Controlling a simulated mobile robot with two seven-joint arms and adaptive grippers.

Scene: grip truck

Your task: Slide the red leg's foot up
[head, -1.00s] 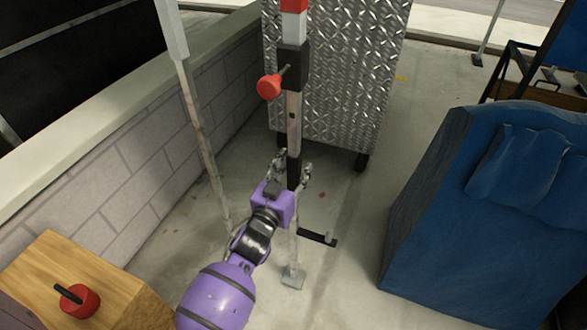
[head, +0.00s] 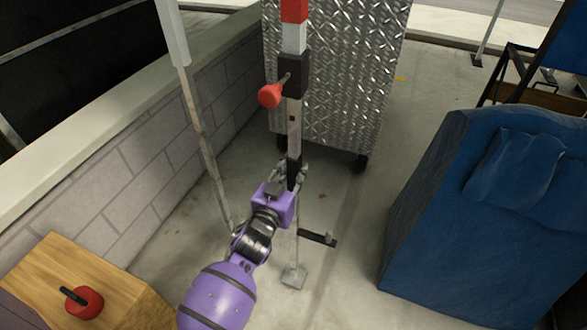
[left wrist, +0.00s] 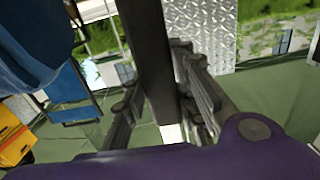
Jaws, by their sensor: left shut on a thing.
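The red leg (head: 294,12) stands upright with red and white bands on top, a black collar (head: 293,74) and a red knob (head: 270,95) on the collar's left side. Below the collar a pale inner tube (head: 293,113) runs down to a dark lower section. My left gripper (head: 292,174) is shut around that dark section, one finger on each side. In the left wrist view the dark post (left wrist: 148,60) passes between the fingers of my left gripper (left wrist: 160,95). A flat grey foot plate (head: 293,277) shows near the floor below. My right gripper is out of view.
A diamond-plate metal box (head: 340,80) stands close behind the leg. A brick wall (head: 110,180) is on the left, with a thin pole (head: 205,150) nearby. A wooden box (head: 45,265) is bottom left; a blue covered block (head: 450,240) is right.

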